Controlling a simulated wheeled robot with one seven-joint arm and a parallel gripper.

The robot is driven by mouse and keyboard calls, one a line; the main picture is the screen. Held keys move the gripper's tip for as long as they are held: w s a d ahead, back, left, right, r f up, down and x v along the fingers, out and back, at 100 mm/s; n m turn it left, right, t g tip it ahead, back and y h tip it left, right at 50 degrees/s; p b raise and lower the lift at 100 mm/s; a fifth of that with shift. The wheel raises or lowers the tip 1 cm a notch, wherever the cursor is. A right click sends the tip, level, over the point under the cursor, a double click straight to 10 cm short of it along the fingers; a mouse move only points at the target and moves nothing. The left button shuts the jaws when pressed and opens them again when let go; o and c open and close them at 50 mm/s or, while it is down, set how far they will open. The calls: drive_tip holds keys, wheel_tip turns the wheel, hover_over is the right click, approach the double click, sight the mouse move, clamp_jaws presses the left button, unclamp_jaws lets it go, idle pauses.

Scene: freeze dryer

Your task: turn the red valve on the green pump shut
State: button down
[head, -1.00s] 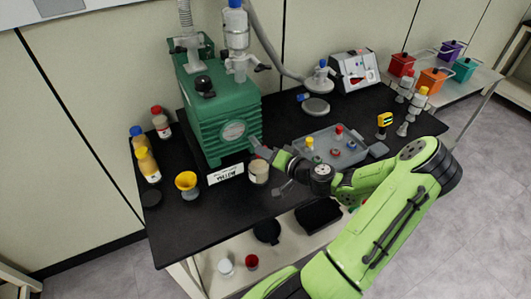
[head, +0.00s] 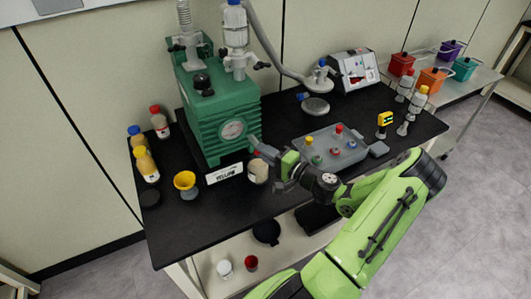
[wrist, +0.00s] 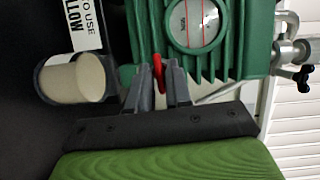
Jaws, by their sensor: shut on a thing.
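The green pump (head: 218,110) stands at the back left of the black bench, its round gauge (head: 233,131) facing front. In the wrist view the pump's ribbed front (wrist: 232,55) and gauge (wrist: 195,20) fill the upper right. The red valve (wrist: 158,72) shows edge-on as a narrow handle at the pump's lower front. My gripper (wrist: 157,82) is shut on it, one finger on each side.
A jar of pale contents (head: 258,171) stands close by my gripper, also in the wrist view (wrist: 75,80).

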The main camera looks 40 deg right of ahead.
drive_tip(key=shift+m, duration=0.5)
drive_tip(key=c, duration=1.2)
unclamp_jaws()
drive_tip(key=shift+c, duration=0.2)
drive_tip(key=s+d, duration=0.1)
drive_tip(key=s, duration=1.4)
drive_tip(key=shift+s+d+p, duration=0.3)
drive_tip(key=shift+f, duration=0.15)
